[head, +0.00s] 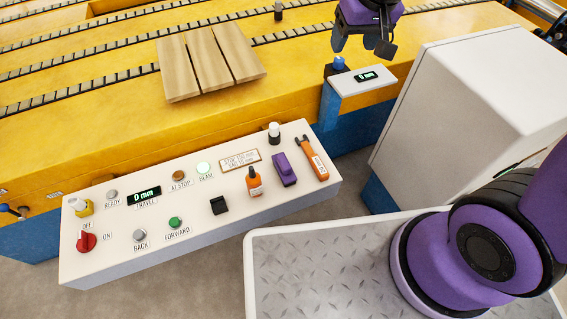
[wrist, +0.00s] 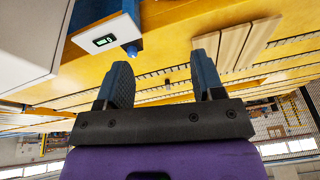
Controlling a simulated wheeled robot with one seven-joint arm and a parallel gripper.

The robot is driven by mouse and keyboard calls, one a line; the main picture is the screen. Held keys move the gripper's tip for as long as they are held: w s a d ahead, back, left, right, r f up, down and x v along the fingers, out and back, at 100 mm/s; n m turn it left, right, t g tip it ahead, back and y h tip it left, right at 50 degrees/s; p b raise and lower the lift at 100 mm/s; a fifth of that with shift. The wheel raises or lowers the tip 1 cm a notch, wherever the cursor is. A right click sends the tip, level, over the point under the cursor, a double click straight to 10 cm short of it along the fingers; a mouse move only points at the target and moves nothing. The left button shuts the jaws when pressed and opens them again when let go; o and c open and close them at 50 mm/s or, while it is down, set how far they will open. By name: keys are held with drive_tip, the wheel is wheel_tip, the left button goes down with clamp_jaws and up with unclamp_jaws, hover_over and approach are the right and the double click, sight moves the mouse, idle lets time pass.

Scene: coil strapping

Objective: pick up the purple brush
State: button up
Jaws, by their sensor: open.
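The purple brush (head: 284,169) lies on the white control panel (head: 109,256), towards its right end, between the orange bottle and the orange tool. My gripper (head: 361,47) is at the top of the head view, open and empty, well above and to the right of the brush. In the wrist view my gripper (wrist: 162,88) shows its two dark fingers spread apart with nothing between them. The brush does not show in the wrist view.
An orange bottle (head: 254,181), an orange tool (head: 315,158), a black block (head: 219,205) and a small white-and-black item (head: 274,132) surround the brush. A display box (head: 361,84) and a white cabinet (head: 470,110) stand right. Wooden boards (head: 210,62) lie on the yellow conveyor (head: 80,130).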

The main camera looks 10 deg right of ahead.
drive_tip(key=w+a+f+g, duration=0.1)
drive_tip(key=a+f, duration=0.3)
drive_tip(key=f, duration=0.4)
drive_tip(key=w+a+f, duration=0.2)
drive_tip(key=a+f, duration=0.2)
drive_tip(key=f, duration=0.3)
drive_tip(key=n, duration=0.2)
approach(284, 161)
drive_tip(key=shift+g+h, duration=0.4)
drive_tip(key=shift+w+a+f, duration=0.2)
drive_tip(key=shift+w+f, duration=0.1)
drive_tip(key=shift+f, duration=1.4)
drive_tip(key=shift+w+a+f, duration=0.2)
drive_tip(key=shift+w+f, duration=0.1)
drive_tip(key=shift+f, duration=1.35)
drive_tip(key=shift+w+a+f, duration=0.15)
drive_tip(key=shift+w+f, duration=0.15)
drive_tip(key=shift+f, duration=1.4)
drive_tip(key=c, duration=1)
drive_tip(key=shift+c, duration=0.2)
wheel_tip(284, 161, up, 10)
